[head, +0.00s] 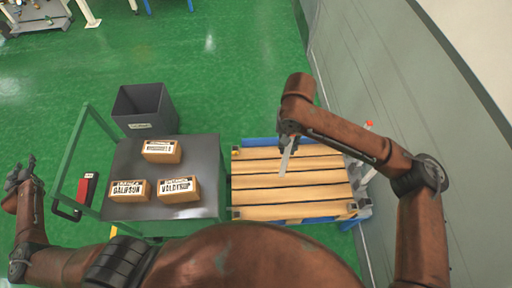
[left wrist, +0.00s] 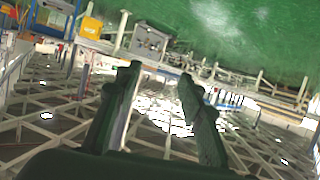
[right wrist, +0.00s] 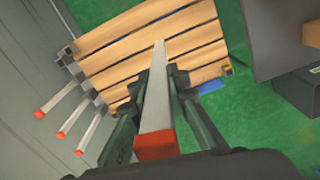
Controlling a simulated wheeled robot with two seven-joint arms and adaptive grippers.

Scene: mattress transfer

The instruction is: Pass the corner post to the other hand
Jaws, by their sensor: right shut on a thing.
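The corner post (head: 286,158) is a slim pale grey bar with a red end. My right gripper (head: 288,138) is shut around it, above the slatted wooden pallet. In the right wrist view the post (right wrist: 157,95) runs lengthwise between the two fingers, with its red end (right wrist: 155,145) nearest the camera. In the head view the red end is hidden. My left gripper (head: 22,174) is far to the left, beyond the cart and well apart from the post. In the left wrist view the left gripper (left wrist: 160,72) is open and empty.
The slatted pallet (head: 290,181) stands beside a grey wall (head: 345,60). Several red-ended posts (right wrist: 76,119) stand at its wall side. A cart with a dark top (head: 205,150) carries 3 labelled boxes. A dark bin (head: 145,108) stands behind it.

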